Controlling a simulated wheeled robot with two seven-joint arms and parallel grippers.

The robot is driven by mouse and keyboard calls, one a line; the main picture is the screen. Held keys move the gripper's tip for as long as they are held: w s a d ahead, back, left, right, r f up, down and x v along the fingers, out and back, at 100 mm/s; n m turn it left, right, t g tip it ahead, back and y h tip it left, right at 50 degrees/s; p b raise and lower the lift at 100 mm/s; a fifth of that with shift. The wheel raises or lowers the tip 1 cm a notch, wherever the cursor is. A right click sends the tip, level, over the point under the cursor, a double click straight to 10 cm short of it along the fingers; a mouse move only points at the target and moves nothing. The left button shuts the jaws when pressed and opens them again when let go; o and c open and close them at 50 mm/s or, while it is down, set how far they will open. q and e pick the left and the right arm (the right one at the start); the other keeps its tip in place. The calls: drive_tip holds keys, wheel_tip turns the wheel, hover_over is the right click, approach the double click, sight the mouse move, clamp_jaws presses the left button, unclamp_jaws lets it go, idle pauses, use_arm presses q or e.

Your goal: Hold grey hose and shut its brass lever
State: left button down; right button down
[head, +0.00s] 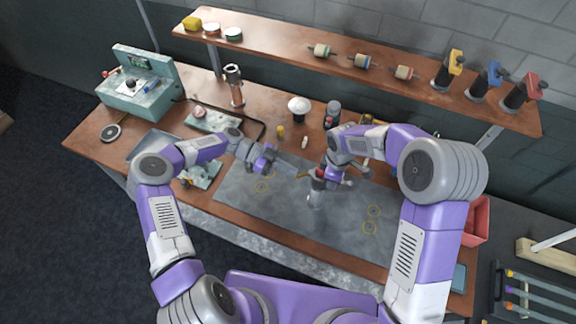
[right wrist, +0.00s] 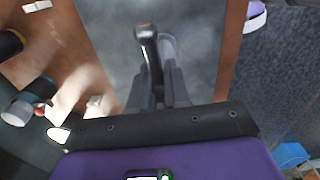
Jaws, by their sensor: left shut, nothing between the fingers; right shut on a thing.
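The grey mat (head: 335,225) is mostly clear, with yellow rings marked on it. Behind stand a metal burner-like cylinder (head: 234,86), a white-topped container (head: 299,107) and a dark bottle (head: 332,113). A red bin (head: 478,222) is at the right. A shelf (head: 290,48) overhangs the back.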

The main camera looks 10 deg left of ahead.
use_arm(q)
drive_tip(key=f+h, duration=0.1)
drive_tip(key=h, duration=0.1)
drive_tip(key=d+f+h, duration=0.1)
drive_tip(key=shift+s+g+h, duration=0.1)
drive_tip(key=shift+g+h, duration=0.2)
drive_tip(key=shift+h, duration=0.1)
drive_tip(key=w+a+r, duration=0.2)
drive_tip(key=a, duration=1)
drive_tip(key=shift+w+a+r, duration=0.15)
drive_tip(key=shift+a+r, duration=0.05)
drive_tip(key=shift+a, duration=0.15)
